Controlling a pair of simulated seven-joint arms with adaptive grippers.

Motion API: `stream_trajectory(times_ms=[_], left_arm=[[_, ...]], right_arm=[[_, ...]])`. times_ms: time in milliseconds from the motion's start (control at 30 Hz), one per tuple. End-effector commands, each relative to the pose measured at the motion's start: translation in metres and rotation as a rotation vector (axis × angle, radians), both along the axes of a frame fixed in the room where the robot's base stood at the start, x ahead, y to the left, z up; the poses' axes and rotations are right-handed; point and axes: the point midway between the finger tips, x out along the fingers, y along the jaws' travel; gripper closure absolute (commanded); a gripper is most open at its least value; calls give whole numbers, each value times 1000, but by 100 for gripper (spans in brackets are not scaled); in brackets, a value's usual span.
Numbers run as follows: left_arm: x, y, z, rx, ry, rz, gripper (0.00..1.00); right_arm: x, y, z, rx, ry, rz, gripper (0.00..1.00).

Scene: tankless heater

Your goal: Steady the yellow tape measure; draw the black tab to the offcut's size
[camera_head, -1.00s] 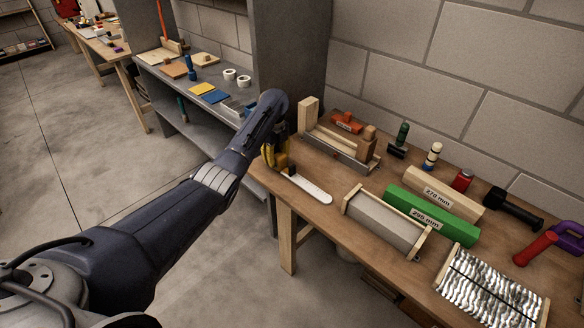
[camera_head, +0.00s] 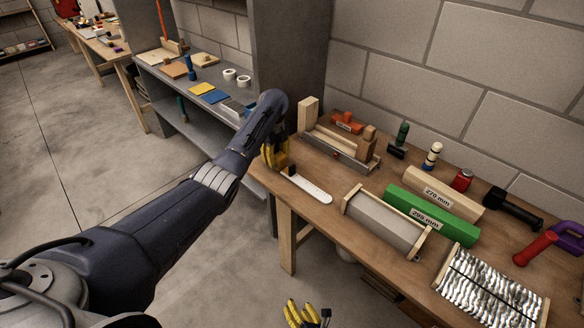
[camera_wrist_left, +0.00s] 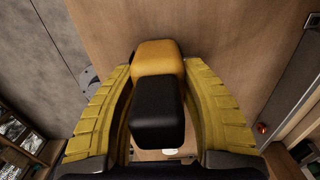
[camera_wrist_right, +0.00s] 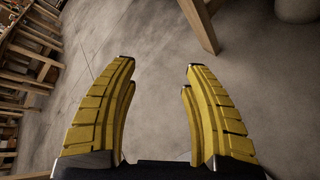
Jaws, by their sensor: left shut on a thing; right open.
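My left gripper (camera_head: 275,158) is shut on the yellow tape measure at the near left end of the workbench. In the left wrist view, the yellow and black body of the tape measure (camera_wrist_left: 158,58) sits between the fingers. A small black piece (camera_head: 291,170), possibly the black tab, shows beside the gripper at the near end of a white strip (camera_head: 312,190) with a rounded end. Labelled blocks lie to the right: a pale one marked 270 mm (camera_head: 443,190) and a green one (camera_head: 432,216). I cannot tell which is the offcut. My right gripper (camera_head: 306,312) is open and empty, low before the bench.
A wooden frame with a rail (camera_head: 340,147) and an orange labelled block (camera_head: 347,122) stand behind the strip. A grey box with wooden ends (camera_head: 385,224) is to its right. A silvery crinkled tray (camera_head: 490,290) lies at the near right. A block wall closes the back.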

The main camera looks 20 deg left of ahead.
Motion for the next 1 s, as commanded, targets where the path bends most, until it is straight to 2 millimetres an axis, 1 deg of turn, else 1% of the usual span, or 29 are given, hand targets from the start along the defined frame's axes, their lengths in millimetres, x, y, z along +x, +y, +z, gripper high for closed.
stream_trajectory(times_ms=[33, 67, 167, 200, 267, 300, 367, 400, 467, 500, 567, 600, 700, 800, 900, 1000], left_arm=[[-2, -1, -4, 0, 7, -1, 100], [-2, -1, -4, 0, 7, -1, 100], [-2, -1, -4, 0, 7, -1, 100], [-2, -1, -4, -1, 7, -1, 100], [-2, -1, -4, 0, 7, -1, 100], [-2, -1, -4, -1, 7, -1, 100], [-2, -1, -4, -1, 7, -1, 100], [-2, -1, -4, -1, 7, -1, 100], [-2, -1, -4, -1, 7, -1, 100], [-2, -1, -4, -1, 7, -1, 100], [-2, -1, -4, -1, 7, -1, 100], [-2, -1, -4, -1, 7, -1, 100], [-2, -1, -4, -1, 7, -1, 100], [-2, -1, -4, -1, 7, -1, 100], [-2, -1, -4, -1, 7, -1, 100], [-2, -1, -4, -1, 7, -1, 100]], right_arm=[[3, 16, 16, -17, -75, 68, 51], [4, 26, 25, -28, -123, 109, 51], [12, 59, 64, -59, -301, 241, 51], [20, 74, 85, -68, -386, 290, 51], [38, 93, 119, -74, -511, 345, 51], [50, 104, 141, -75, -581, 368, 51], [68, 116, 172, -73, -673, 390, 51], [81, 124, 194, -68, -729, 398, 51], [101, 134, 226, -61, -806, 408, 51], [113, 139, 247, -56, -851, 413, 51], [130, 146, 277, -50, -912, 419, 51], [140, 149, 295, -48, -946, 424, 51], [165, 154, 335, -51, -1009, 444, 51], [188, 153, 363, -70, -1030, 471, 51], [212, 145, 379, -106, -1011, 508, 51], [234, 132, 385, -155, -958, 547, 51]])
